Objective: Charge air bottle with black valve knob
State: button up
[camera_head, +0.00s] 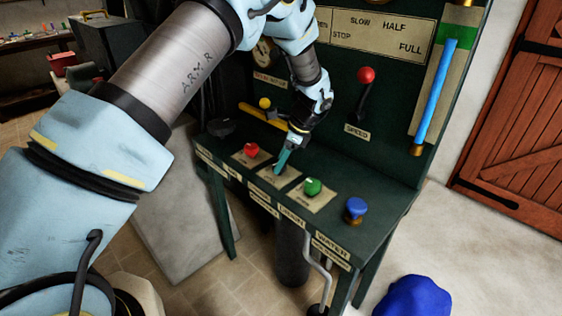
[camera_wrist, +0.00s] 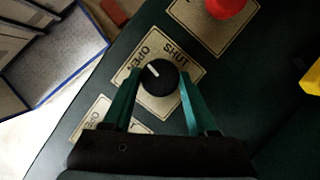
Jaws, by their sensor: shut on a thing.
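The black valve knob (camera_wrist: 159,79) sits on a plate (camera_wrist: 186,72) lettered SHUT and OPEN. Its white pointer line points to the upper left, towards the OPEN lettering. My gripper (camera_wrist: 160,85) has its two teal fingers closed on either side of the knob. In the head view my gripper (camera_head: 283,160) reaches down to the bench between the red and green knobs, and it hides the black knob there. A dark upright cylinder (camera_head: 291,255), perhaps the air bottle, stands under the bench. A round gauge (camera_head: 262,50) is partly hidden by my arm.
The green bench (camera_head: 385,213) also carries a red knob (camera_head: 251,149), a green knob (camera_head: 313,186) and a blue knob (camera_head: 355,209). A red-topped speed lever (camera_head: 366,75) and a blue sight tube (camera_head: 434,92) are on the back panel. A crank (camera_head: 319,275) hangs below the front.

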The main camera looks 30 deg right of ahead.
jog(key=shift+n, duration=0.6)
jog(key=o, duration=1.4)
jog(key=b+v, duration=0.3)
jog(key=v, duration=0.7)
jog(key=shift+w+d+r, duration=0.1)
jog(key=shift+d+r, duration=0.15)
jog(key=shift+r, duration=0.1)
